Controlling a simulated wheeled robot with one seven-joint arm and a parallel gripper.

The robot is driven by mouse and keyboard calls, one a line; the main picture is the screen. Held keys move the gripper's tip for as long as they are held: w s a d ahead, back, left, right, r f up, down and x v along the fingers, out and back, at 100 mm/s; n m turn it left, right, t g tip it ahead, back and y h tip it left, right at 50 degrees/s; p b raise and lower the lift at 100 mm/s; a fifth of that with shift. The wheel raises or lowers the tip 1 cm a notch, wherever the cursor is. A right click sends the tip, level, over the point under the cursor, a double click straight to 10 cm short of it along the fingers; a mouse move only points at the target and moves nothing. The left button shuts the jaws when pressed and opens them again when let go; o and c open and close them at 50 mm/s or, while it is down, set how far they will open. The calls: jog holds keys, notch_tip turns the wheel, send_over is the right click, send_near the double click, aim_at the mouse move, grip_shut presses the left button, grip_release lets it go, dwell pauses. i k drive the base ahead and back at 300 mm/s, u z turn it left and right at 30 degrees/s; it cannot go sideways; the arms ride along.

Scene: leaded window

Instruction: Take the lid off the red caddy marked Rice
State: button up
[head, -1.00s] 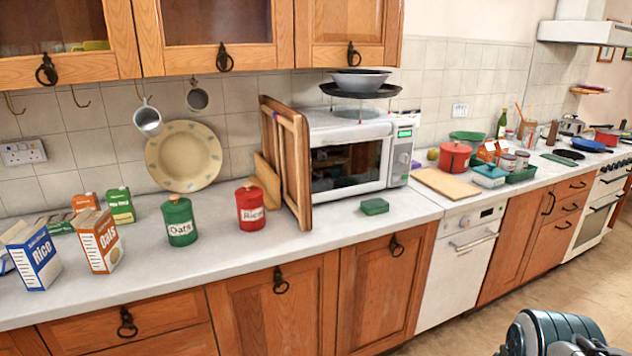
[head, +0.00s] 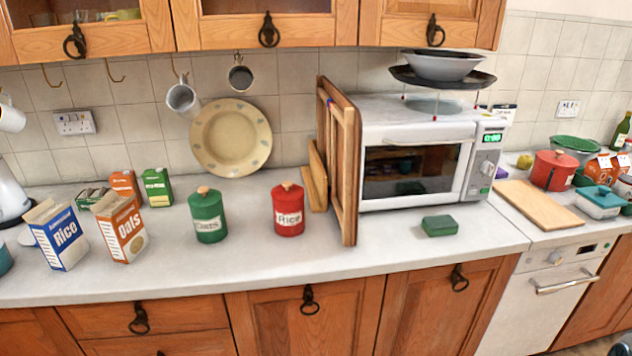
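The red caddy marked Rice (head: 289,212) stands upright on the worktop in the head view, left of a wooden rack. Its red lid (head: 288,188) with a round wooden knob sits on top. A green caddy marked Oats (head: 208,219) stands to its left, also with its lid and wooden knob on. A small dark part of my own body shows at the bottom right corner. My gripper cannot be made out in the view.
A wooden rack (head: 345,170) and microwave (head: 418,160) stand right of the red caddy. A green block (head: 440,226) lies in front of the microwave. Open Rice (head: 60,237) and Oats (head: 122,230) boxes stand at left. The worktop before the caddies is clear.

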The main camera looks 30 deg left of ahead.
aim_at(288, 191)
jog(key=u, duration=0.6)
jog(key=i, duration=0.65)
jog(key=u, duration=0.7)
